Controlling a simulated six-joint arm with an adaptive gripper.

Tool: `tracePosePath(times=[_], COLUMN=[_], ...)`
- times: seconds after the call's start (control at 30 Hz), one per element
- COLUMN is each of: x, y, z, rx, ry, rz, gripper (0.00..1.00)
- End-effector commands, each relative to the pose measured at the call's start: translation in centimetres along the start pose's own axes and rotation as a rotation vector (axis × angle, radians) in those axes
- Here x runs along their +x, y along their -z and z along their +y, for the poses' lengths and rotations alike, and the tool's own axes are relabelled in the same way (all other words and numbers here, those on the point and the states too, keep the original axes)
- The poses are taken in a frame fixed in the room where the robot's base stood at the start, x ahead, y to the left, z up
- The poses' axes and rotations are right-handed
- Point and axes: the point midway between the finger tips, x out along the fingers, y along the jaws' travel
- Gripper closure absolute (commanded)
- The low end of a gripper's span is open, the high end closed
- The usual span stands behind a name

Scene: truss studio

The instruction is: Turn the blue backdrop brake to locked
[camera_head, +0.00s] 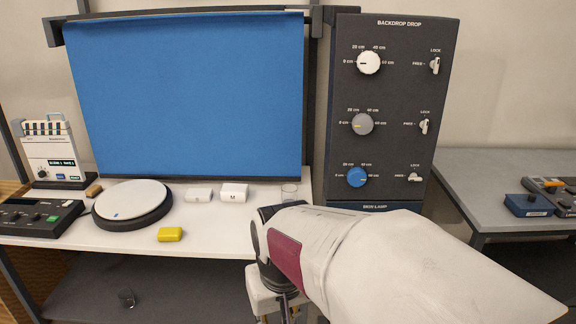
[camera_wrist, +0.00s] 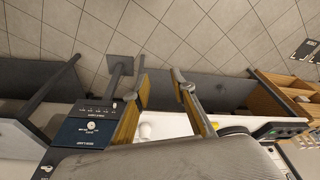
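The dark panel marked BACKDROP DROP (camera_head: 392,110) stands behind the table, with white, grey and blue knobs in a column. The blue knob (camera_head: 357,177) is lowest. To its right is its small white brake lever (camera_head: 415,177), which appears to lie sideways toward the FREE mark, with LOCK above. My gripper (camera_wrist: 163,88) shows in the wrist view with its two fingers apart and nothing between them. In the head view my arm covers the lower middle; the gripper end (camera_head: 277,300) is low in front of the table, well below the lever and apart from it.
The upper brake levers (camera_head: 435,65) and (camera_head: 423,126) look upright. A blue backdrop (camera_head: 185,95) hangs left of the panel. The white table holds a turntable (camera_head: 132,200), a yellow block (camera_head: 170,234), white blocks and a glass (camera_head: 289,192). A grey table (camera_head: 500,172) stands right.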

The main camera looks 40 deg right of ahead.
Motion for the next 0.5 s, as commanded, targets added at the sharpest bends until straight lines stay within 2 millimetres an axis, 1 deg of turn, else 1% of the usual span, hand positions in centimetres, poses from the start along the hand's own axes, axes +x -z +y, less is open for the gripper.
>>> tracePosePath(times=[0.03, 0.17, 0.37, 0.5], x=[0.7, 2.1, 4.5, 6.3], y=[0.7, 2.6, 5.5, 7.4], z=[0.8, 2.7, 6.2, 9.0], rx=[0.017, 0.043, 0.069, 0.078], ry=[-0.006, -0.018, -0.041, -0.06], rz=[-0.005, 0.001, 0.024, 0.047], gripper=[0.75, 0.75, 0.75, 0.75])
